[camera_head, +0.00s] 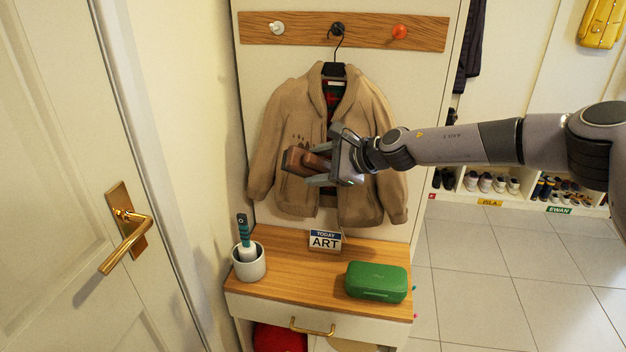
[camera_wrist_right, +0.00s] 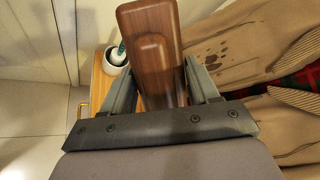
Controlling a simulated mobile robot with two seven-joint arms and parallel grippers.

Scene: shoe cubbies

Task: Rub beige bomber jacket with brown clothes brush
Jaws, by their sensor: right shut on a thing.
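The beige bomber jacket (camera_head: 290,120) hangs on a black hanger from the middle peg, with dark spots on its left chest. It also shows at the right of the right wrist view (camera_wrist_right: 262,42), spots included. My right gripper (camera_head: 322,165) is in front of the jacket's chest, shut on the brown clothes brush (camera_head: 297,163). The brush's wooden back fills the middle of the right wrist view (camera_wrist_right: 150,45). The brush lies just below the dark spots in the head view; I cannot tell whether it touches the cloth. My left gripper is not in view.
Below the jacket is a wooden bench top (camera_head: 300,270) with a white cup (camera_head: 248,264) holding a teal-handled tool, a small "TODAY ART" sign (camera_head: 325,240) and a green case (camera_head: 376,281). A door with a brass handle (camera_head: 125,235) stands at left. Shoe cubbies (camera_head: 490,182) are at right.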

